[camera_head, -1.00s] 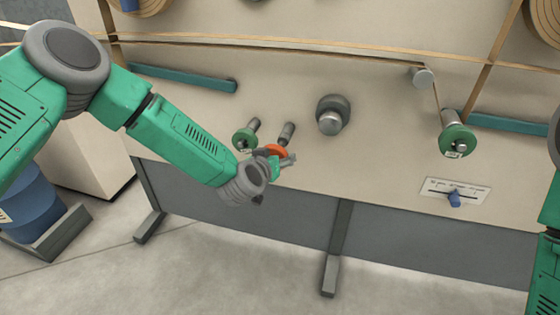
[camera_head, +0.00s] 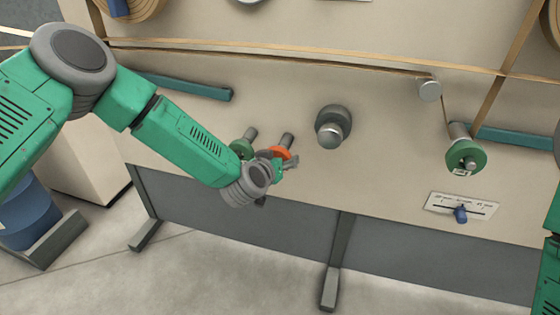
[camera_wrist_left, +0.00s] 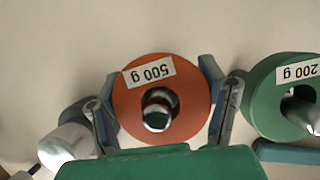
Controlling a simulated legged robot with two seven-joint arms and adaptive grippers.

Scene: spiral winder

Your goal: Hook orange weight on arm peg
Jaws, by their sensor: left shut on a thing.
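The orange weight (camera_head: 280,153) is a disc with a centre hole, at a short peg (camera_head: 287,140) on the panel's lower left. In the left wrist view the orange weight (camera_wrist_left: 133,102) reads "500 g", upside down, and a shiny peg end (camera_wrist_left: 157,117) shows in its hole. My left gripper (camera_head: 284,163) is shut on it, with one finger on each side of the rim in the wrist view (camera_wrist_left: 161,90). At the right, a green weight (camera_head: 461,158) sits on a peg below a small roller (camera_head: 429,91). My right gripper is out of view.
A green weight (camera_head: 241,149) hangs on the peg just left of the orange one; it reads "200 g" in the wrist view (camera_wrist_left: 262,105). A grey round knob (camera_head: 331,130) sticks out to the right. A tan band (camera_head: 300,58) crosses above. A blue-handled slider plate (camera_head: 462,205) is lower right.

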